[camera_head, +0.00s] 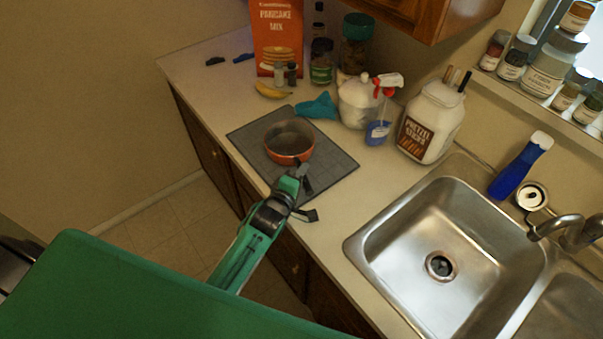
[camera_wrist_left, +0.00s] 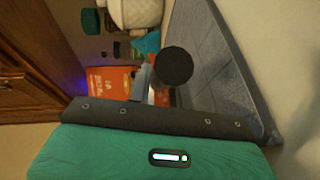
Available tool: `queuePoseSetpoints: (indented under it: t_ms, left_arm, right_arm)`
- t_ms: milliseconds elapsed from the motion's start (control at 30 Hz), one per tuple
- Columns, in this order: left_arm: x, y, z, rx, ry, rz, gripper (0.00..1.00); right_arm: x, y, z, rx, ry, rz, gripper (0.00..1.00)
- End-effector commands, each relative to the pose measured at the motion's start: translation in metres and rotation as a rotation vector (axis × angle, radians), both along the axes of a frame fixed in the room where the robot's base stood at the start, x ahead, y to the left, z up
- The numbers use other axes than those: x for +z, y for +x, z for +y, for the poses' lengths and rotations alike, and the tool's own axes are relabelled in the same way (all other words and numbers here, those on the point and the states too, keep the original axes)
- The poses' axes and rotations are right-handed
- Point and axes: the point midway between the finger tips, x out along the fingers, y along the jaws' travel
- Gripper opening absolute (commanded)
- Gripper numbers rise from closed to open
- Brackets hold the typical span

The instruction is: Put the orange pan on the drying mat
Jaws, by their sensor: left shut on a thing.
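The orange pan (camera_head: 289,151) is upright over the middle of the grey drying mat (camera_head: 338,163) on the counter. I cannot tell whether its base touches the mat or is slightly above it. My left gripper (camera_head: 301,178) is at the pan's near side, shut on the pan, with the grip itself largely hidden. In the left wrist view a dark round shape (camera_wrist_left: 174,66), perhaps the handle's end, blocks most of the pan, and the grey mat (camera_wrist_left: 222,75) lies beside it. My right gripper is not in view.
Behind the mat are a banana (camera_head: 272,91), a teal cloth (camera_head: 317,106) and a pancake mix box (camera_head: 277,30). To the right stand a spray bottle (camera_head: 378,132) and a pretzel jar (camera_head: 431,125). The steel sink (camera_head: 400,250) is at the front right.

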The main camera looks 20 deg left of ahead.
Motion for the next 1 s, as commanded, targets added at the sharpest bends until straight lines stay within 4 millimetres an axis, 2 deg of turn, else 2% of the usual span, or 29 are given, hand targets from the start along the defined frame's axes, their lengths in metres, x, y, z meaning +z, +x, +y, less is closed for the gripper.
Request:
queuePoseSetpoints:
  t_ms: [167,200,300,667,833,1000]
  left_arm:
    - [-0.002,0.001,0.000,-0.001,0.000,-0.004,0.00]
    - [-0.003,0.000,0.000,0.000,0.000,0.000,0.26]
    - [-0.002,0.000,0.000,0.000,0.000,0.000,0.42]
    - [0.000,-0.002,0.000,0.000,-0.001,0.001,0.42]
    - [0.002,-0.023,0.003,0.000,-0.002,0.001,0.42]
    - [0.007,-0.056,0.007,0.001,-0.002,0.002,0.42]
  right_arm:
    - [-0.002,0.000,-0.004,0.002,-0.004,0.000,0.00]
    - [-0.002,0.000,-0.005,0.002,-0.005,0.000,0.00]
    - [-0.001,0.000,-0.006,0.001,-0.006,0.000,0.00]
    - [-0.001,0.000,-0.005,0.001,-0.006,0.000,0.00]
    - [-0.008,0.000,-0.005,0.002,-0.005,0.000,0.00]
    - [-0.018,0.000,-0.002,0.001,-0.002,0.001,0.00]
